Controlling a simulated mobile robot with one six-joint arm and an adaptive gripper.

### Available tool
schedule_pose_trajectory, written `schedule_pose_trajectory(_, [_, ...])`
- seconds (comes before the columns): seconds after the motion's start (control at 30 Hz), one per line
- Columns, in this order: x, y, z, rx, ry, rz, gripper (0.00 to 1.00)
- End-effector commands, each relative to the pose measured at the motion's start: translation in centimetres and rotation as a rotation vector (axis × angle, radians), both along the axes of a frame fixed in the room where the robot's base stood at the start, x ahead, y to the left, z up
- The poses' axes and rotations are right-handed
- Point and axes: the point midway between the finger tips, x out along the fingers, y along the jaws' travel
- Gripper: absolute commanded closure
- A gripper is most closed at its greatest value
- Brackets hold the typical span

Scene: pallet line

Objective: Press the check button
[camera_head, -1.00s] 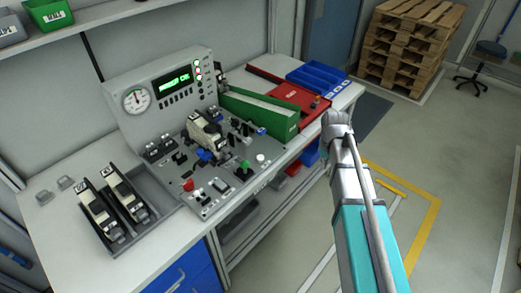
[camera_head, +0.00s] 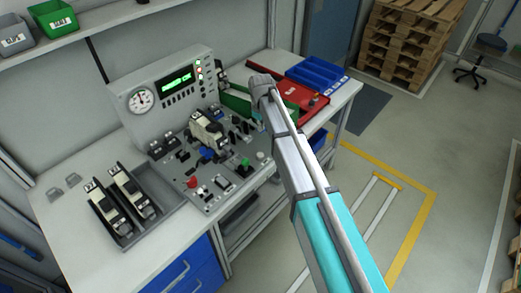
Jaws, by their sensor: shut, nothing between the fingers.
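The grey control panel (camera_head: 150,101) stands on the bench, with a lit green display (camera_head: 176,85) that seems to end in "OK". On its sloping deck I see a green button (camera_head: 243,166) on a dark base, a red mushroom button (camera_head: 192,182) and a pale round button (camera_head: 261,155). I cannot read any label that tells which is the check button. A beige and black device (camera_head: 207,130) sits in the middle of the deck. My arm reaches in from the lower right, its joint above the deck's right side. My gripper is not visible, hidden behind the arm or out of frame.
A grey tray (camera_head: 180,211) with two similar devices (camera_head: 131,190) lies left of the deck. A green bin (camera_head: 234,102), a red tray (camera_head: 281,92) and blue bins (camera_head: 317,72) stand behind my arm. Stacked pallets (camera_head: 407,45) stand at the back right.

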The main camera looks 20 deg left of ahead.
Motion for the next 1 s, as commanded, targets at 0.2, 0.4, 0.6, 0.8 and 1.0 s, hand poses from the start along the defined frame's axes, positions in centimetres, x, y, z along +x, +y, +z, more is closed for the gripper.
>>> schedule_pose_trajectory(0.2, [0.0,0.2,0.0,0.000,0.000,0.004,1.00])
schedule_pose_trajectory(0.4, [0.0,0.2,0.0,0.000,0.000,0.004,1.00])
schedule_pose_trajectory(0.6, [0.0,0.1,-0.5,0.000,0.000,0.004,1.00])
schedule_pose_trajectory(0.8, [0.0,0.1,-1.6,0.000,0.000,0.003,1.00])
schedule_pose_trajectory(1.0, [0.0,0.1,-3.0,0.000,0.000,0.003,1.00])
